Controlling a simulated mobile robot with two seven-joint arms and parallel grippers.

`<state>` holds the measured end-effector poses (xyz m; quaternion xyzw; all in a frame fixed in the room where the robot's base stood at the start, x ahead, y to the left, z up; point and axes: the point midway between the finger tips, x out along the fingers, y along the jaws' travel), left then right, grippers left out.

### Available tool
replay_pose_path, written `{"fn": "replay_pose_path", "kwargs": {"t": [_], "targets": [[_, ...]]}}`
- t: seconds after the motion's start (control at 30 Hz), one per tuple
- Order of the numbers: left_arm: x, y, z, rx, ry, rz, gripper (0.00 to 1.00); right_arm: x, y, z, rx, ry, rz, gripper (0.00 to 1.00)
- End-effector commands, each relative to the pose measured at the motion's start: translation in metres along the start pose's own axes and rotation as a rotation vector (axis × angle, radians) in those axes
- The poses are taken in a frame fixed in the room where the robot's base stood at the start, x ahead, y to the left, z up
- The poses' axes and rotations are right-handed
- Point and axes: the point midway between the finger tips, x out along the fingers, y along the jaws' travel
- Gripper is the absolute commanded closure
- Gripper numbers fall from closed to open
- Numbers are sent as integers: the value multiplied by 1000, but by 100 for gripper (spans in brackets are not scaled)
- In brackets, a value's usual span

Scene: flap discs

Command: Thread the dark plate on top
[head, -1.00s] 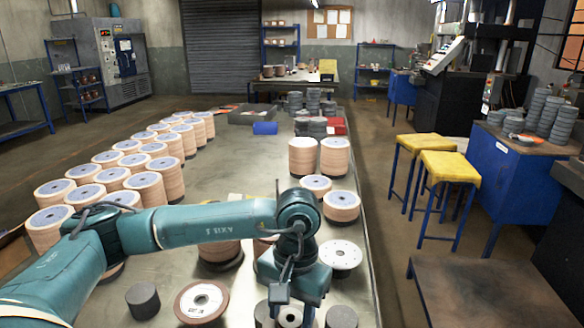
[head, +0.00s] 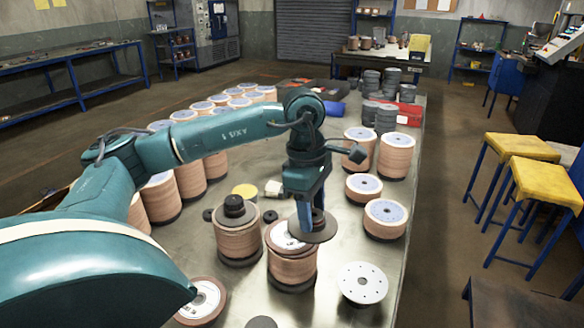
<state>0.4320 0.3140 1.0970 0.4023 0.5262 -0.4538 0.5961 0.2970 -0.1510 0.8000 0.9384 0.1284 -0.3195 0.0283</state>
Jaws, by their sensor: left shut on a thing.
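My left gripper (head: 305,212) points down and is shut on a dark plate (head: 320,234), a thin dark brown disc. The plate is over the right part of a stack of tan flap discs (head: 290,270), whose pale top label shows to the left of the plate. Whether the plate touches the stack I cannot tell; the fingers hide its middle. To the left stands another tan stack (head: 237,238) with a dark disc and small dark pieces (head: 234,206) on top. My right gripper is not in view.
A white holed plate (head: 362,283) and a brown disc with a pale centre (head: 202,302) lie near the front. Tan stacks (head: 395,157) stand at right, more in rows at left. A yellow-topped can (head: 245,191) stands behind. Yellow stools (head: 540,180) stand beyond the table's right edge.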

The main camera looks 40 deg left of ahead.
Motion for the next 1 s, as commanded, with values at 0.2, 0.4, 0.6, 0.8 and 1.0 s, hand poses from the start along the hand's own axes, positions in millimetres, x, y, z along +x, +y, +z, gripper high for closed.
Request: {"fn": "replay_pose_path", "kwargs": {"t": [0.2, 0.4, 0.6, 0.8, 1.0], "targets": [[-40, 12, -30, -521, -1, 67, 90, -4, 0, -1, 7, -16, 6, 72], [-56, 16, -43, -772, -1, 96, 90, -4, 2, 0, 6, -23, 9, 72], [-53, 16, -46, -824, 0, 101, 90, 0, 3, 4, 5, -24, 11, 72], [-37, 16, -48, -821, 0, 101, 90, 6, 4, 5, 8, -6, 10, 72], [-16, 16, -51, -820, 0, 101, 90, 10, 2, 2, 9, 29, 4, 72]]}}
